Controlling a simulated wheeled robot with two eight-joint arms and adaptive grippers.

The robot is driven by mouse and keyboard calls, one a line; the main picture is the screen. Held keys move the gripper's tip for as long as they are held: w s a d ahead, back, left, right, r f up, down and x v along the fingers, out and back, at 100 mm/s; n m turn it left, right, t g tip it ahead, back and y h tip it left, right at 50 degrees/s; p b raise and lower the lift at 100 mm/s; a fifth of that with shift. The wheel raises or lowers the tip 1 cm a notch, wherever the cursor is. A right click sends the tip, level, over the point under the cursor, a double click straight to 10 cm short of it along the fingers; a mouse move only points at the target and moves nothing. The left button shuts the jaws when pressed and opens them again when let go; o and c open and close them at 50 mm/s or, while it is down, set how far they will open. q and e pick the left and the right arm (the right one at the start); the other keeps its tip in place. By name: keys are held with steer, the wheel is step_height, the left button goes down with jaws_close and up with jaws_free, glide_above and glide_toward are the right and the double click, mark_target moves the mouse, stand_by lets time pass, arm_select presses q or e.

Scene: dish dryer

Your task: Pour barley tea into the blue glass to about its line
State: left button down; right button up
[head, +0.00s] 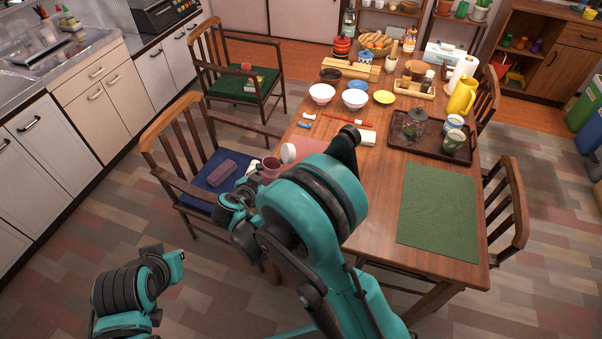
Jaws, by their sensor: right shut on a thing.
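My right arm fills the middle of the head view, and its gripper (248,185) is near the table's left edge, over the blue-cushioned chair. It is shut on a pinkish-brown vessel (270,169), partly hidden by the arm. I cannot tell what is inside the vessel. A small white round thing (288,153) shows just beyond it. I cannot make out a blue glass for sure; my arm hides part of the near left tabletop. My left arm shows at the lower left, but its gripper does not show.
A brown tray (398,145) holds a glass pot (418,117) and two cups (453,137). A yellow pitcher (462,95) stands behind it. A green mat (438,205) lies bare at the near right. Bowls (355,98) stand farther back. A chair (200,160) is at the left.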

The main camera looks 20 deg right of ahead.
steer(key=shift+d+r+y, duration=0.1)
steer(key=shift+d+y, duration=0.15)
steer(key=shift+y, duration=0.05)
steer(key=shift+d+m+g+y+p, duration=0.2)
steer(key=shift+m+g+y+p, duration=0.15)
steer(key=shift+p, duration=0.3)
steer(key=shift+w+d+f+m+y+p, duration=0.1)
steer(key=shift+d+f+m+y+p, duration=0.2)
steer(key=shift+d+m+y+p, duration=0.5)
steer(key=shift+y+p, duration=0.35)
steer(key=shift+y, duration=0.1)
steer(key=shift+r+g+p, duration=0.25)
steer(key=shift+p, duration=0.1)
steer(key=shift+a+f+y, duration=0.1)
steer(key=shift+y, duration=0.2)
steer(key=shift+a+r+m+y+p, duration=0.15)
steer(key=shift+r+m+y+p, duration=0.35)
steer(key=shift+y+p, duration=0.6)
steer(key=shift+f+m+g+y+p, duration=0.25)
steer(key=shift+g+y+p, duration=0.1)
steer(key=shift+y, duration=0.25)
